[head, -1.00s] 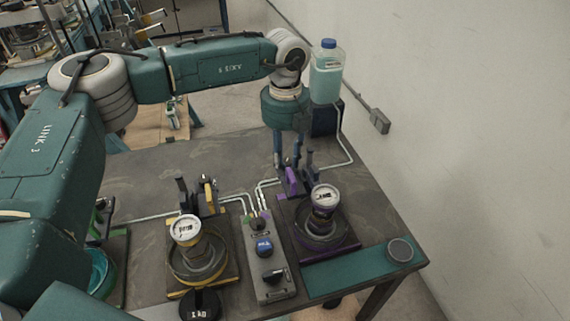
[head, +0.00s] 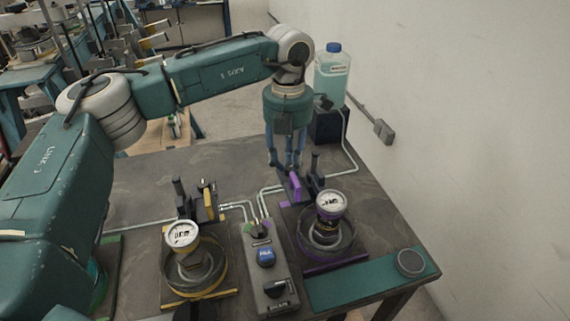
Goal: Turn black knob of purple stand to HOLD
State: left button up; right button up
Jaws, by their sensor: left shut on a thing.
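The purple stand (head: 350,258) is on the right half of the table, with a round gauge (head: 331,203) above its dark ring. At its back are an upright purple plate (head: 295,186) and a dark upright post (head: 314,167). My left gripper (head: 285,167) points down just behind the purple plate. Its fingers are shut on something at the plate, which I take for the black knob. The knob itself is hidden by the fingers and plate, so its pointing direction and any HOLD mark cannot be read. My right gripper is not in view.
A yellow stand (head: 227,294) with its own gauge (head: 182,235) is at left. A grey control box (head: 254,276) with a blue button (head: 265,257) stands between the stands. A bottle (head: 332,75) is behind, near the wall. A dark disc (head: 410,262) lies on a green strip.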

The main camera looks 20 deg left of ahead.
aim_at(289, 167)
pick_arm(q)
jog(key=shift+d+f, duration=0.2)
jog(key=shift+d, duration=0.15)
jog(key=o, duration=0.7)
jog(key=shift+w+m, duration=0.1)
jog(key=shift+m, duration=0.2)
jog(key=shift+o, duration=0.2)
jog(key=shift+w+d+f, duration=0.1)
jog(key=shift+w, duration=0.05)
jog(key=shift+a+r, duration=0.2)
jog(key=shift+r, duration=3.95)
